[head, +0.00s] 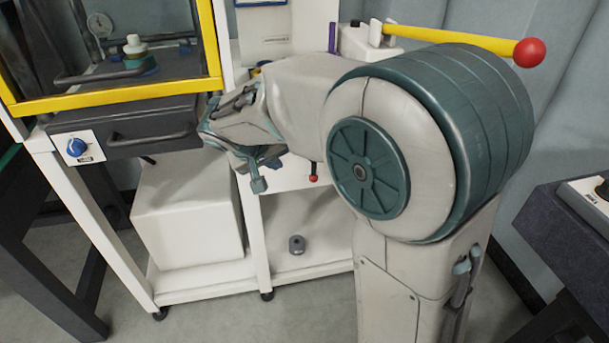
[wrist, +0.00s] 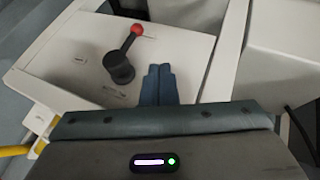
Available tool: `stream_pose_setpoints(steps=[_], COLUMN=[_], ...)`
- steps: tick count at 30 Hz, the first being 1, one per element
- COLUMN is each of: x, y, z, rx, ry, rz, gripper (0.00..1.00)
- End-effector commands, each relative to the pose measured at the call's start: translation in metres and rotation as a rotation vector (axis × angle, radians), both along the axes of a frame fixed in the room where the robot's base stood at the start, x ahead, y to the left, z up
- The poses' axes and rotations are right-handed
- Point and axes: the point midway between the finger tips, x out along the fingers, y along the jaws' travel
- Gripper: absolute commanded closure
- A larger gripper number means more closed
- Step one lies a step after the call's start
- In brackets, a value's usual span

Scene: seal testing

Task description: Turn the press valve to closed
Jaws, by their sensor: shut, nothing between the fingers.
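The press valve (wrist: 119,68) is a dark round knob with a lever ending in a red ball, on a white panel (wrist: 75,72) in the wrist view. Its lever points up and slightly right in that picture. Small labels sit beside it, too small to read. My gripper (wrist: 158,72) is shut and empty, its blue-grey fingertips to the right of the knob and apart from it in the picture. In the head view my gripper (head: 258,185) hangs left of a small red-tipped lever (head: 314,178), which looks like the same valve; my arm hides much around it.
A yellow bar with a red ball (head: 528,53) extends behind my arm. A yellow-framed cabinet (head: 120,97) stands at left, with a blue knob (head: 77,147) below it. A white box (head: 187,215) and a small grey part (head: 296,244) sit on the lower shelf.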

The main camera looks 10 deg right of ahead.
Motion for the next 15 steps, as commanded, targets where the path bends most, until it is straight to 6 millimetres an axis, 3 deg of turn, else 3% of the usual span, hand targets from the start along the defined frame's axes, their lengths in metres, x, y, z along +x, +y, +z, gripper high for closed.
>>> stream_pose_setpoints(steps=[10,15], x=[0.001,0.009], y=[-0.001,-0.009], z=[-0.002,-0.019], rx=[0.000,-0.002], ry=[0.001,0.004], rz=[0.000,-0.002], gripper=[1.00,1.00])
